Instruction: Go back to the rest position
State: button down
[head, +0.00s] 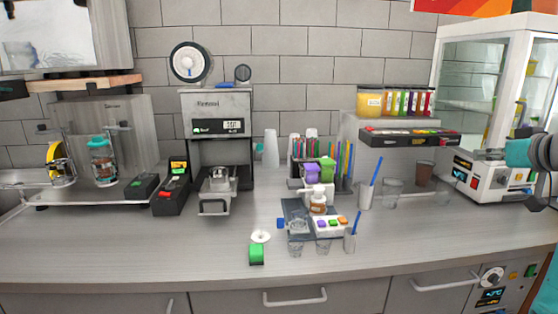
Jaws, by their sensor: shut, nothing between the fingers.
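The cup sealer (216,103), a grey machine with a lit display, stands on the counter at the centre left of the head view. Its cup holder (215,206) sticks out at the front, and a metallic cup-like piece (220,178) sits above it. Parts of my arm (517,153), with a teal cap and dark joints, show at the right edge, over the counter's right end and in front of the glass cabinet. My gripper's fingers cannot be made out there. Nothing of my arm is near the sealer.
The counter (150,240) is clear at the front left. A green block (256,254) lies near its front edge. A glass cabinet (483,115) stands at the right.

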jog(key=a+f+m, duration=0.1)
jog(key=a+f, duration=0.3)
jog(key=f, duration=0.9)
jog(key=a+f+m, duration=0.1)
jog(key=a+f, duration=0.3)
jog(key=f, duration=0.8)
jog(key=s+a+f+m, duration=0.1)
jog(key=s+a+f, duration=0.2)
jog(key=f, duration=0.3)
jog(key=s+a+f+h, duration=0.1)
jog(key=s+a+f, duration=0.25)
jog(key=f, duration=0.25)
jog(key=s+a+f+m, duration=0.1)
jog(key=s+a+f, duration=0.15)
jog(key=f, duration=0.35)
jog(key=s+a+f, duration=0.3)
jog(key=s, duration=0.5)
jog(key=s+a+f+n+h, duration=0.1)
jog(key=s+a+f, duration=0.15)
jog(key=s, duration=0.45)
jog(key=s+a+f, duration=0.3)
jog(key=s, duration=0.5)
jog(key=s+a+r+n, duration=0.1)
jog(key=s+a+r, duration=0.1)
jog(key=s, duration=0.8)
jog(key=s+a+r+n+t+y, duration=0.1)
jog(key=s+r, duration=0.4)
jog(key=s, duration=0.5)
jog(key=shift+a+n+y, duration=0.3)
jog(key=shift+a, duration=0.35)
